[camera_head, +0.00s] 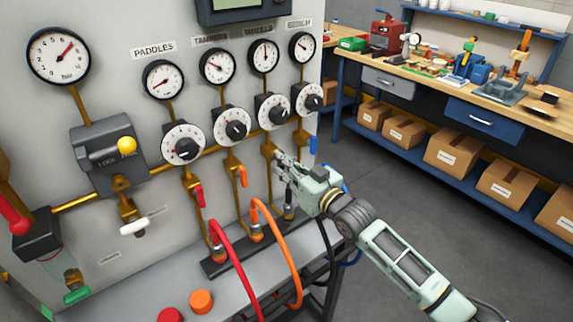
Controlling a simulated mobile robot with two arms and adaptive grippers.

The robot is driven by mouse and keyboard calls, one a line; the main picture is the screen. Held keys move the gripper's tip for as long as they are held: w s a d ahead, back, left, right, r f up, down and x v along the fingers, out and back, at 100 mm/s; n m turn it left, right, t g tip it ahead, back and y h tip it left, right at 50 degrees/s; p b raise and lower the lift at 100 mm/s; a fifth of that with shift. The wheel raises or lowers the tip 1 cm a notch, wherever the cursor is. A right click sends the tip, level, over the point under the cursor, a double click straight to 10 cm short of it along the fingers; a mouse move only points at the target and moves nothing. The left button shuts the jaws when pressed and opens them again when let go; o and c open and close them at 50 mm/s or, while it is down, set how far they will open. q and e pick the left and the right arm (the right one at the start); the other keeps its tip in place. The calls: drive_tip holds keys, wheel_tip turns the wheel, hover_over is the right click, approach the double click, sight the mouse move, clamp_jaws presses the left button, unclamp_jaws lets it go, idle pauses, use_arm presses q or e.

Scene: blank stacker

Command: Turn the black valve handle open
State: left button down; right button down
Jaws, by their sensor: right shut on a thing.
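My right gripper (281,162) reaches in from the lower right and is shut at the third valve from the left, below the third dial. The black valve handle is mostly hidden by the fingers, so I cannot make out its angle. The brass valve pipe (268,150) shows just left of the fingertips. The black hose fitting (289,212) hangs below the gripper. My left gripper is not in view.
The red handle (199,196) and the orange handle (243,177) are left of the gripper; the blue handle (312,146) is close on the right. Red (232,262) and orange hoses (289,250) loop below. A workbench (440,85) stands behind right.

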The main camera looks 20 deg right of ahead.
drive_tip(key=shift+f, duration=0.2)
drive_tip(key=c, duration=1.8)
unclamp_jaws()
drive_tip(key=shift+r, duration=0.15)
drive_tip(key=shift+s, duration=0.1)
drive_tip(key=v, duration=1.2)
